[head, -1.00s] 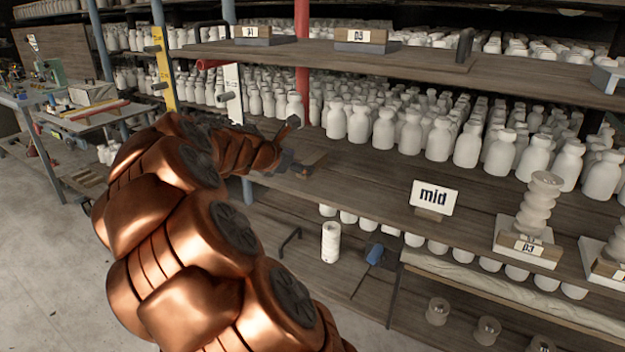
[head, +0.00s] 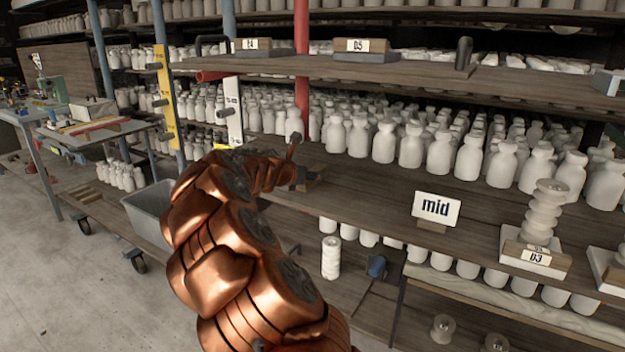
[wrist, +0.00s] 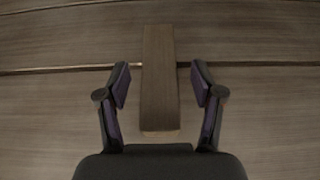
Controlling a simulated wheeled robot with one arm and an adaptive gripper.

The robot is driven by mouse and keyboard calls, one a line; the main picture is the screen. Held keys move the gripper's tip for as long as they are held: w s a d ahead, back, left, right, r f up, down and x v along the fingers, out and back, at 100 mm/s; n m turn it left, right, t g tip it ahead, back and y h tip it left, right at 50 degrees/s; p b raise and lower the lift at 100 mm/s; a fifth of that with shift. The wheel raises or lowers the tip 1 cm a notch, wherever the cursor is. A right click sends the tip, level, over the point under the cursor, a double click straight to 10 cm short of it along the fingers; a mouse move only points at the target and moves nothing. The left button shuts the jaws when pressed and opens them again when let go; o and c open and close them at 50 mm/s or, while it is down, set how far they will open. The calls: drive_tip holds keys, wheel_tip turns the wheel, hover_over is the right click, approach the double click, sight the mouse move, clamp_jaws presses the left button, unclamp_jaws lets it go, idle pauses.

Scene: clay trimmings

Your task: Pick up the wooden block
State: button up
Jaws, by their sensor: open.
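The wooden block (wrist: 160,85) is a long plain brown bar lying on the wooden shelf board in the wrist view. My gripper (wrist: 160,85) is open, with one dark finger on each side of the block and a visible gap on both sides. The block's near end lies between the fingers and its far end extends beyond the fingertips. I cannot tell how high the fingers are above the board. In the head view my gripper (head: 300,178) is small and dark at the middle shelf, and the block there is mostly hidden.
Rows of white bottles (head: 384,142) stand behind on the middle shelf (head: 370,195). A red post (head: 301,60) rises behind my gripper. A grey bin (head: 150,212) stands left.

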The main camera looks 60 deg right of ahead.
drive_tip(key=shift+x, duration=1.1)
drive_tip(key=shift+r, duration=0.1)
clamp_jaws()
